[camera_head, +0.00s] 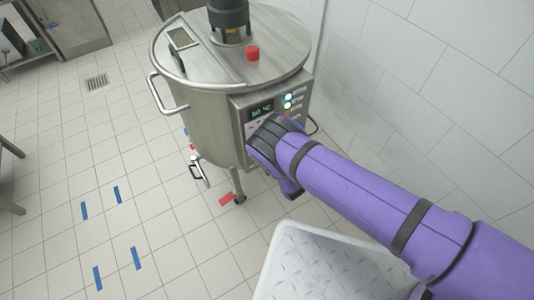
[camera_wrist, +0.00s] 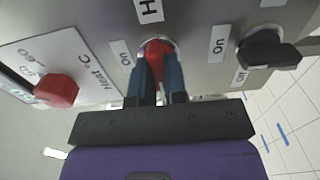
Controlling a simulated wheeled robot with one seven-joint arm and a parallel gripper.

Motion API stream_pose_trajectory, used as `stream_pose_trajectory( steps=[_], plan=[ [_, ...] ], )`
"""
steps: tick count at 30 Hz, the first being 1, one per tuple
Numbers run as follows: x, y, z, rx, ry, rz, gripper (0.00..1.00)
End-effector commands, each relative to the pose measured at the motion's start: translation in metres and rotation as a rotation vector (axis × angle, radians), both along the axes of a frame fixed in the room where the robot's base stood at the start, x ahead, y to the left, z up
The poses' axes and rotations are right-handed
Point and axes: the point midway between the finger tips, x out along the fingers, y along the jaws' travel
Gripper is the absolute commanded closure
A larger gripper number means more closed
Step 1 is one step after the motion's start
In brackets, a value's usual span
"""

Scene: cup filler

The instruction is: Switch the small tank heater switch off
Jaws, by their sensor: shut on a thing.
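The tank (camera_head: 200,105) is a steel vessel with a control box (camera_head: 240,105) on its side. In the wrist view, a red switch knob (camera_wrist: 157,46) sits on the grey panel, below a label that begins with "H" and is cut off by the frame edge. An "On" label stands to its left. My gripper (camera_wrist: 160,72) is shut on this red knob, with one finger on each side. The fingers hide much of it. In the head view my gripper (camera_head: 265,140) is against the lower part of the control box, and my arm hides the switches there.
A red "Heat °C" dial (camera_wrist: 56,90) is to the left on the panel. A black switch (camera_wrist: 268,52) with on and off labels is to the right. The tiled floor at left is open.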

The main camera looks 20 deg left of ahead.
Motion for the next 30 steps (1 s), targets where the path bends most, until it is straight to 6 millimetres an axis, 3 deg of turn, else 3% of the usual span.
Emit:
stream_pose_trajectory(
  steps=[1, 2, 4, 5, 17, 30],
  plan=[
    [-0.001, -0.002, -0.002, -0.006, 0.002, -0.001, 1.0],
    [-0.001, -0.002, -0.002, -0.006, 0.002, -0.001, 0.8],
    [-0.001, -0.002, -0.002, -0.005, 0.002, -0.001, 0.64],
    [-0.001, -0.002, -0.002, -0.005, 0.002, -0.001, 0.62],
    [-0.007, -0.008, -0.001, -0.002, 0.002, -0.001, 0.62],
    [-0.056, -0.066, -0.001, -0.005, 0.003, 0.0, 0.62]
  ],
)
